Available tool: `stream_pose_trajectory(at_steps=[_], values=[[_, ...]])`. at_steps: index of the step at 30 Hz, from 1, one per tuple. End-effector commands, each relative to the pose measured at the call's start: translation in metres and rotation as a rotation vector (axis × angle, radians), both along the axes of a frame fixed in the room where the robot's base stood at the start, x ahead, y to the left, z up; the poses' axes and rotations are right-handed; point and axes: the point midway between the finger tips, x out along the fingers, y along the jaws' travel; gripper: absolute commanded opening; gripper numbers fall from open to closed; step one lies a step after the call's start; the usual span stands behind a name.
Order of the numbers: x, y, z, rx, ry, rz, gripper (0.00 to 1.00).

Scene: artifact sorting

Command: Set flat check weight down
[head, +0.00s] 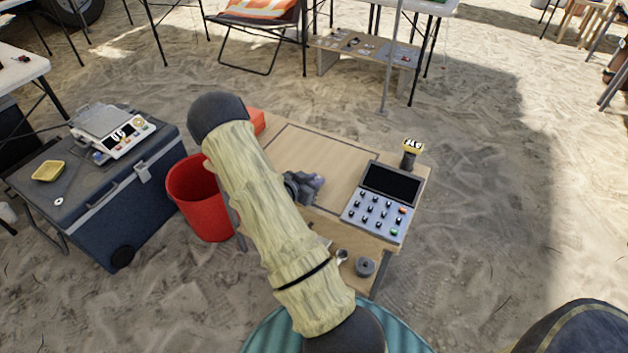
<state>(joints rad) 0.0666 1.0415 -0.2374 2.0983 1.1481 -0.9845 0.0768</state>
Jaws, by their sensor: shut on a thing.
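My gripper (309,185) is low over the right part of the wooden table top, left of the keypad device. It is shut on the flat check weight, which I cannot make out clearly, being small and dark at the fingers. I cannot tell whether it touches the table. The wooden table top (325,160) has a thin dark outlined area. My pale sleeved arm hides its left part.
A grey round knobbed piece (365,267) is at the near edge. A red bin (200,197) and a blue cooler (150,190) with a scale (112,130) stand left.

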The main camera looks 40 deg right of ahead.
Motion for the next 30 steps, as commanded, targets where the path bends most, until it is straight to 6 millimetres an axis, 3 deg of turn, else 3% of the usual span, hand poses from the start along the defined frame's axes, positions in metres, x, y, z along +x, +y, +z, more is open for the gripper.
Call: stream_pose_trajectory(at_steps=[1,2,5,17,23,30], values=[[0.000,0.000,-0.003,0.000,0.001,0.000,0.00],[0.000,0.000,-0.002,0.000,0.000,0.000,0.21],[0.000,0.000,-0.002,0.000,0.000,0.000,0.40],[0.000,0.002,0.002,0.001,0.000,0.001,0.41],[-0.004,0.027,0.013,0.002,0.000,0.005,0.41],[-0.013,0.070,0.031,0.002,0.000,0.005,0.41]])
